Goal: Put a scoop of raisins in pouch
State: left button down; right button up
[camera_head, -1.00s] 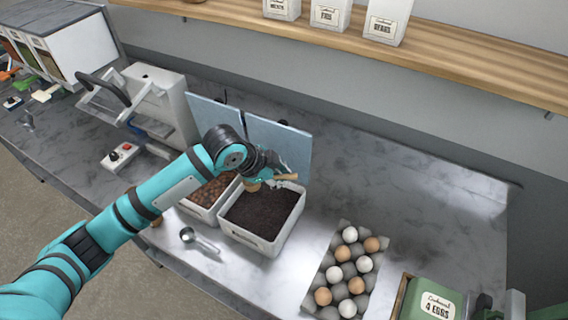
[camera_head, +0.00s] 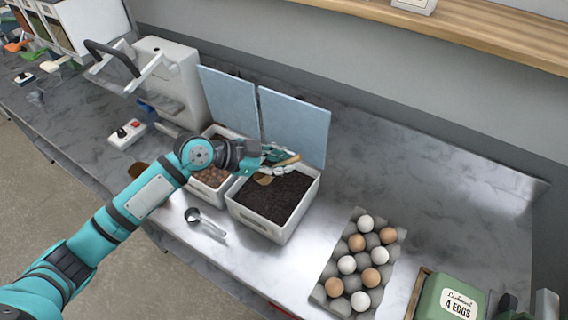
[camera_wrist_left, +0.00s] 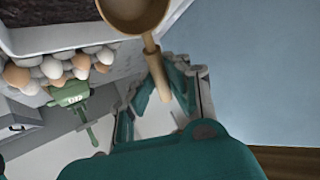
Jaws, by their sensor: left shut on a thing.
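My left gripper (camera_head: 277,158) is shut on the handle of a wooden scoop (camera_head: 264,180). The scoop's round bowl hangs at the back left part of a white bin (camera_head: 258,225) filled with dark raisins (camera_head: 285,193). In the left wrist view the scoop (camera_wrist_left: 155,72) runs up from between the fingers (camera_wrist_left: 165,95), with its bowl at the top edge. I cannot tell whether the bowl holds raisins or touches them. No pouch can be made out. My right gripper is not in view.
A second bin with brown contents (camera_head: 213,176) stands to the left, partly behind my arm. Blue lids (camera_head: 297,122) stand upright behind the bins. A metal scoop (camera_head: 205,224) lies in front. An egg tray (camera_head: 335,262) and a green egg carton (camera_head: 452,298) are at the right.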

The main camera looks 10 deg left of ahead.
aim_at(294, 157)
pick_arm(q)
notch_tip(294, 157, down, 9)
jog(key=b, duration=0.5)
jog(key=shift+b, duration=0.35)
jog(key=shift+s+f, duration=0.1)
jog(key=shift+f, duration=0.2)
jog(key=r+y+p, duration=0.1)
jog(key=r+p, duration=0.1)
jog(key=p, duration=0.2)
jog(key=r+p, duration=0.3)
jog(key=p, duration=0.1)
jog(key=d+r+y+p, duration=0.1)
jog(key=r+p, duration=0.2)
jog(key=p, duration=0.1)
jog(key=shift+w+d+r+m+g+y, duration=0.1)
jog(key=shift+w+m+g+y, duration=0.15)
jog(key=shift+m+g+y, duration=0.05)
jog(key=shift+d+r, duration=0.15)
jog(key=shift+r, duration=0.15)
jog(key=shift+w+d+r+m+g+y, duration=0.1)
jog(key=shift+d+r+m+g+y, duration=0.1)
jog(key=shift+r+y, duration=0.55)
jog(key=shift+d+r+m+g+y, duration=0.1)
jog(key=shift+d+r+y, duration=0.05)
jog(key=shift+r+y, duration=0.55)
jog(key=shift+r, duration=0.15)
